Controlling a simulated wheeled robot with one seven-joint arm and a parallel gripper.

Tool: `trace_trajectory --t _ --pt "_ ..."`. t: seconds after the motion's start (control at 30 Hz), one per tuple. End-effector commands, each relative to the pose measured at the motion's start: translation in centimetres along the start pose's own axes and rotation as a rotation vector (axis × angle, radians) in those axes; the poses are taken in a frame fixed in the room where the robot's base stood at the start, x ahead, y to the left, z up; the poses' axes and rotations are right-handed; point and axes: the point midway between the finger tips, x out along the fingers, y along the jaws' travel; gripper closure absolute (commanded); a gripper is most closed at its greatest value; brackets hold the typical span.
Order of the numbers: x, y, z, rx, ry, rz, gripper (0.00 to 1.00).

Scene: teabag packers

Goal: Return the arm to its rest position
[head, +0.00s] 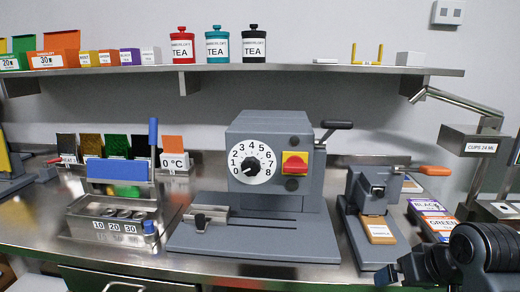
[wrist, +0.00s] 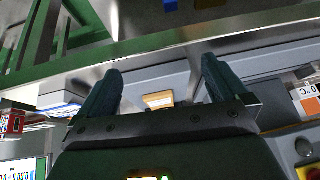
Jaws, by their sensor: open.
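My gripper (wrist: 162,72) is open in the wrist view, with its two dark fingers apart and nothing between them. In the head view my gripper (head: 388,274) is at the lower right, in front of the small grey press and above the counter's front edge. My dark arm reaches in from the right edge there. Whether it touches anything cannot be told.
The steel counter (head: 225,273) carries a grey dial machine (head: 270,165), a small press (head: 375,200) with an orange handle, labelled boxes (head: 434,215) and a blue-handled unit (head: 115,215) at left. A shelf (head: 300,70) holds tea canisters.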

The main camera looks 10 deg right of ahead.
Motion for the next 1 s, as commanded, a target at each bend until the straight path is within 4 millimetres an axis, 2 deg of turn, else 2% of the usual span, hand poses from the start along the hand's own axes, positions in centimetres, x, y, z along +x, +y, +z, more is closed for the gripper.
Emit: trace_trajectory --t 0.17,0.27,0.47,0.57,0.77,1.0 --pt "1.9 -3.3 3.7 0.011 0.067 -0.050 0.00" --pt "2.8 -5.4 6.5 0.022 0.122 -0.078 0.00" --pt "2.8 -8.5 12.6 0.040 0.235 -0.110 0.00" --pt "2.0 -9.4 15.7 0.044 0.287 -0.117 0.00" --pt "-0.8 -10.2 21.6 0.031 0.391 -0.116 0.00" --pt "-6.5 -9.5 27.5 -0.023 0.515 -0.106 0.00"
